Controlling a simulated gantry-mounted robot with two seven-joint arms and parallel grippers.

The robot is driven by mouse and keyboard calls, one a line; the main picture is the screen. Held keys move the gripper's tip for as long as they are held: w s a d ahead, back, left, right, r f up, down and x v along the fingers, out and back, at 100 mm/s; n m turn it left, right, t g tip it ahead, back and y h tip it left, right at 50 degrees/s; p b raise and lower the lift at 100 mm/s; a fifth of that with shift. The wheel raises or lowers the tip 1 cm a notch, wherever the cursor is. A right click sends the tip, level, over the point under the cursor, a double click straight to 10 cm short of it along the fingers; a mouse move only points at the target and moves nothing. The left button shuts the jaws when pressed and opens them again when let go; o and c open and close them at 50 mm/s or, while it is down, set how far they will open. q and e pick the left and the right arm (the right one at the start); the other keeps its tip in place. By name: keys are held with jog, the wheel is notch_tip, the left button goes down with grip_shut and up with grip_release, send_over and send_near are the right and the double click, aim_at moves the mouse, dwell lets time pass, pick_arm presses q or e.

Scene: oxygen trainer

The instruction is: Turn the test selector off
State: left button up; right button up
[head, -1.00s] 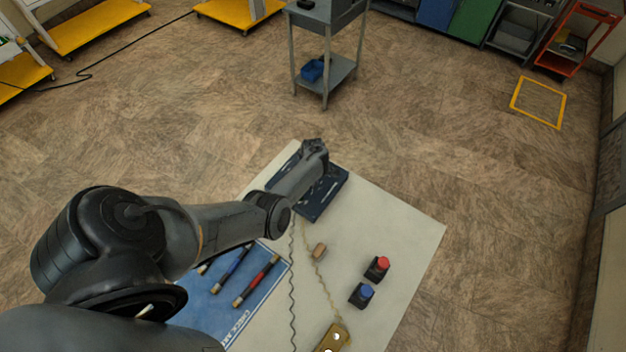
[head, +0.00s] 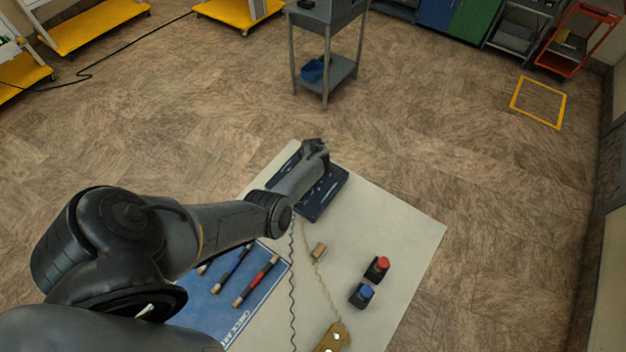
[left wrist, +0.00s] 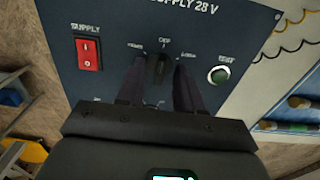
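The dark blue supply panel (head: 328,193) lies at the far end of the table, partly hidden by my left arm. In the left wrist view the panel face (left wrist: 200,40) shows "SUPPLY 28 V". The dark selector knob (left wrist: 158,68) sits in its middle, pointing roughly up at a small label that looks like "OFF". Other small labels lie to both sides. My left gripper (left wrist: 159,85) has its fingers apart, one on each side of the knob; a gap shows on both sides. In the head view the left gripper (head: 314,147) is over the panel. My right gripper is not in view.
Red (head: 378,268) and blue (head: 362,294) push buttons, a brown block (head: 318,250) and a blue mat (head: 215,308) with pens share the table.

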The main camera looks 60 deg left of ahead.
pick_arm(q)
notch_tip(320, 180, up, 11)
jog(key=p, duration=0.3)
dwell(0.4)
jog(key=shift+s+f, duration=0.1)
jog(key=shift+f, duration=0.05)
